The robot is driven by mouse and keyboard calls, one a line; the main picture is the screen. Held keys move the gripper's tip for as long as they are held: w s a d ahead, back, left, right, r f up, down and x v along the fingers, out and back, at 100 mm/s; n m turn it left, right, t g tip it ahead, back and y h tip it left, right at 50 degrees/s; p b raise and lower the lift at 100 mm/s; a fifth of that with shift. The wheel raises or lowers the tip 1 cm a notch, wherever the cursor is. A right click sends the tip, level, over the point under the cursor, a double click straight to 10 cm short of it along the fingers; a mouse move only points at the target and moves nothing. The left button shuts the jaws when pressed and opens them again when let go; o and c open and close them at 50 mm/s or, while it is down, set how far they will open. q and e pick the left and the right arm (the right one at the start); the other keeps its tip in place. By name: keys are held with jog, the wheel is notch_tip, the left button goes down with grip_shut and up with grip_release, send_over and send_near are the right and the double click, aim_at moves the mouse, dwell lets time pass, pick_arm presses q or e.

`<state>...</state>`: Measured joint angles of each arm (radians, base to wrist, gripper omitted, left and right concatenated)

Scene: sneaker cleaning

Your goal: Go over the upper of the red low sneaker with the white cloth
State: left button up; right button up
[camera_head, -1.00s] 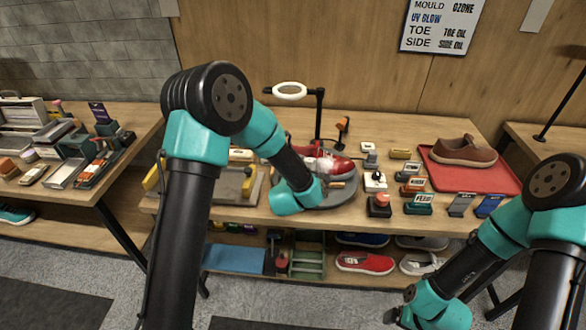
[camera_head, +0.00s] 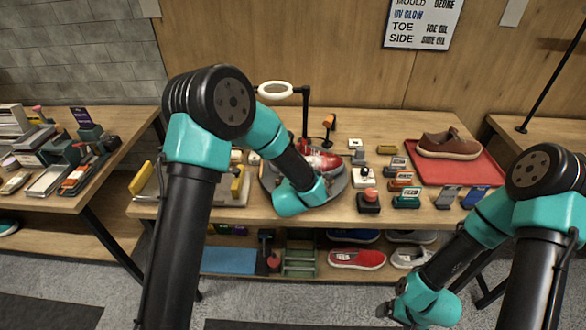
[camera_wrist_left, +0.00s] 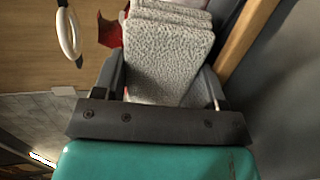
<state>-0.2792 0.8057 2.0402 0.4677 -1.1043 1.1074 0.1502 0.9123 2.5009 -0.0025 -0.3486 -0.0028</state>
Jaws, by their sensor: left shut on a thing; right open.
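The red low sneaker (camera_head: 326,161) sits on a round grey stand (camera_head: 343,187) on the middle table, partly hidden by my left arm. A small part of its red upper (camera_wrist_left: 108,32) shows in the left wrist view. My left gripper (camera_wrist_left: 165,75) is shut on the folded, textured white cloth (camera_wrist_left: 166,50), which covers most of the sneaker in that view. I cannot tell whether the cloth touches the upper. My left fingertips are hidden in the head view. My right gripper (camera_head: 386,311) is open and empty, low in front of the table.
A ring lamp (camera_head: 275,90) on a black post stands behind the stand. Several small labelled blocks (camera_head: 406,196) lie right of it. A brown shoe (camera_head: 449,145) rests on a red tray (camera_head: 490,172). Another red shoe (camera_head: 357,259) is on the lower shelf.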

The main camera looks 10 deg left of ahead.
pick_arm(q)
jog(key=shift+d, duration=0.75)
jog(key=shift+d, duration=1.85)
jog(key=shift+d+f, duration=0.1)
jog(key=shift+d, duration=0.05)
jog(key=shift+s, duration=0.1)
jog(key=shift+s+a, duration=0.15)
jog(key=shift+a, duration=1.9)
